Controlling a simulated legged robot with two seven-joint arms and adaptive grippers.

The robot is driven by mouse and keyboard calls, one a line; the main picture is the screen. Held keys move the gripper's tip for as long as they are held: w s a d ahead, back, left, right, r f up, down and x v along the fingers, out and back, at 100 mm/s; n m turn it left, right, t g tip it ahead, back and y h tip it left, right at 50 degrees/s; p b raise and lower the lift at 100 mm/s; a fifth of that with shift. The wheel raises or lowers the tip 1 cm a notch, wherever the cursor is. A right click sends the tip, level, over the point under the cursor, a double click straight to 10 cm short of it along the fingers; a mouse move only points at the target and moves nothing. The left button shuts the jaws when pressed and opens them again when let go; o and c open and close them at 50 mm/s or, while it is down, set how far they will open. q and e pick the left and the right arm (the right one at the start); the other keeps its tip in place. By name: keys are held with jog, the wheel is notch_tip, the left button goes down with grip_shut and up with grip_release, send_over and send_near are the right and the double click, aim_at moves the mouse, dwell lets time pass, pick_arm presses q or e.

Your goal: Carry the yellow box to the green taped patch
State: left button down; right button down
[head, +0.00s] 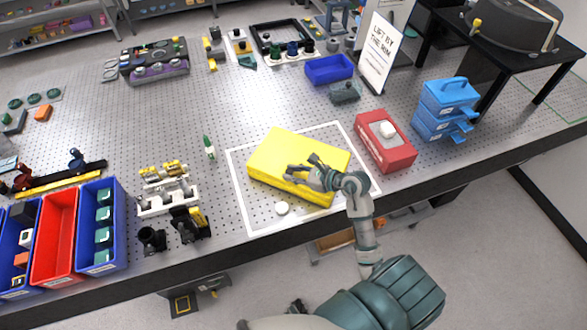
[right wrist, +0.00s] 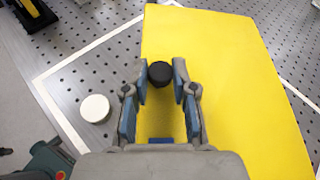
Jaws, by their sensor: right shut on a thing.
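The yellow box (head: 275,152) is a flat, wide block over the white taped outline (head: 238,195) on the perforated table, near its front edge. My right gripper (head: 299,168) reaches over its top from the front. In the right wrist view, the fingers (right wrist: 160,90) are shut on a black knob (right wrist: 160,72) on the yellow box (right wrist: 215,60). I cannot tell whether the box touches the table. My left gripper is not in view.
A white round knob (head: 282,208) sits beside the box's front left. A red box (head: 385,142) and blue stacked trays (head: 445,108) stand to the right. Blue and red bins (head: 57,240) and optical mounts stand left. A black side table (head: 527,58) stands near the green tape.

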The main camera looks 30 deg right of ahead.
jog(key=c, duration=1.3)
grip_release()
jog(key=shift+f, duration=0.2)
jog(key=o, duration=0.4)
jog(key=shift+c, duration=0.2)
jog(key=shift+s+d, duration=0.1)
jog(key=shift+d, duration=0.05)
